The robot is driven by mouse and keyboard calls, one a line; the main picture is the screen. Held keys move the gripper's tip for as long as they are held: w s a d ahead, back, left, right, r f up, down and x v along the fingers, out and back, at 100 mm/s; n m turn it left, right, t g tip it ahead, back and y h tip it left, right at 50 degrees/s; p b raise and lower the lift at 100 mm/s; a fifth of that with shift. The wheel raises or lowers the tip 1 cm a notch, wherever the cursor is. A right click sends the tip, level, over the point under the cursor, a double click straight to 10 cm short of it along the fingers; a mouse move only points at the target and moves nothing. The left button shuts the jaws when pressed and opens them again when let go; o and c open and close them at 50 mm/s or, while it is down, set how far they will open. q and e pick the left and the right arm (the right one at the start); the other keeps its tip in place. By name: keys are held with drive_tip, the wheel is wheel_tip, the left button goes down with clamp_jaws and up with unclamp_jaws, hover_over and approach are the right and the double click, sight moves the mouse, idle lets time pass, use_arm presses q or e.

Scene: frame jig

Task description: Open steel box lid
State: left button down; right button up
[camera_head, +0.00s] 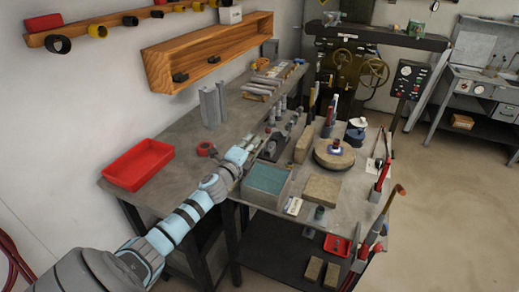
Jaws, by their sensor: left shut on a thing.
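A grey box (264,201) with a teal inside or top stands at the near left of the workbench. I take it to be the steel box. My left arm reaches in from the lower left. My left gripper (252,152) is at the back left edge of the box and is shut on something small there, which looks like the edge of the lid. The fingers and the arm hide most of the contact, so the lid's exact angle cannot be told. My right gripper is not in view.
A red tray (139,164) lies on the left bench. A round stone wheel (334,155), sandy blocks (322,190) and several tools crowd the bench right of the box. A wooden shelf (210,52) hangs on the wall. The floor at right is clear.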

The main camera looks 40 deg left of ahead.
use_arm(q)
drive_tip(key=shift+s+a+r+n+b, duration=0.15)
drive_tip(key=shift+a+n+b, duration=0.1)
drive_tip(key=shift+a+n, duration=0.3)
drive_tip(key=shift+s+a+f+n+b, duration=0.1)
drive_tip(key=shift+a+n+b, duration=0.2)
drive_tip(key=shift+a+n, duration=0.2)
drive_tip(key=shift+s+a+r+n+b, duration=0.15)
drive_tip(key=shift+a+n+b, duration=0.1)
drive_tip(key=shift+a+n, duration=0.3)
drive_tip(key=shift+f, duration=0.1)
drive_tip(key=c, duration=1.7)
unclamp_jaws()
drive_tip(key=v, duration=1.2)
